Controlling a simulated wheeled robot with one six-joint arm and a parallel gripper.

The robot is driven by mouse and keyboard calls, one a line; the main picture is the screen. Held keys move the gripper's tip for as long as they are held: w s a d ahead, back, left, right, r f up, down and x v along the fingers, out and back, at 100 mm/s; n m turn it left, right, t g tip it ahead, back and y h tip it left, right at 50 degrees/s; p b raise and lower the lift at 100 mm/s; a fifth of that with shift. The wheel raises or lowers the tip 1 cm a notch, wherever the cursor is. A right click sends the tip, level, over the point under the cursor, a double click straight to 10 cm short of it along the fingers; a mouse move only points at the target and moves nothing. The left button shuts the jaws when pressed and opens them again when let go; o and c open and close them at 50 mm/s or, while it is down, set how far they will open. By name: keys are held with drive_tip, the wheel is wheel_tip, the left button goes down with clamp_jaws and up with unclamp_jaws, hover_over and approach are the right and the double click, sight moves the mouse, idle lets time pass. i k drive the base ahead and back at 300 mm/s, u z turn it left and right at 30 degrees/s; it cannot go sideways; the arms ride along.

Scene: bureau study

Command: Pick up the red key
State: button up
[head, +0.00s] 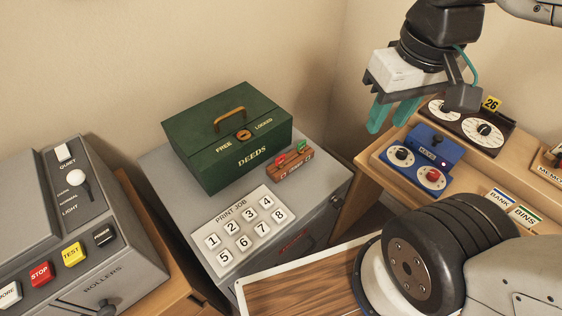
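What looks like the red key (282,160) stands in a small brown wooden holder (291,169), beside a green one (301,147). The holder sits on the grey cabinet top, just in front of the right part of the green DEEDS box (225,140). The red piece is small and its exact shape is hard to make out. My gripper (391,118) hangs at the upper right, above and to the right of the holder and well apart from it. Its two teal fingers are apart with nothing seen between them.
A PRINT JOB number pad (240,230) lies in front of the box. A grey machine with buttons (75,215) stands at left. A blue KEYS box (425,160) and dials (470,125) sit on the wooden desk at right. My arm covers the lower right.

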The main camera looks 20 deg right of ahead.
sight(279, 160)
drive_tip(key=k, duration=1)
drive_tip(key=u, duration=1.35)
drive_tip(key=i, duration=1.05)
drive_tip(key=z, duration=1.35)
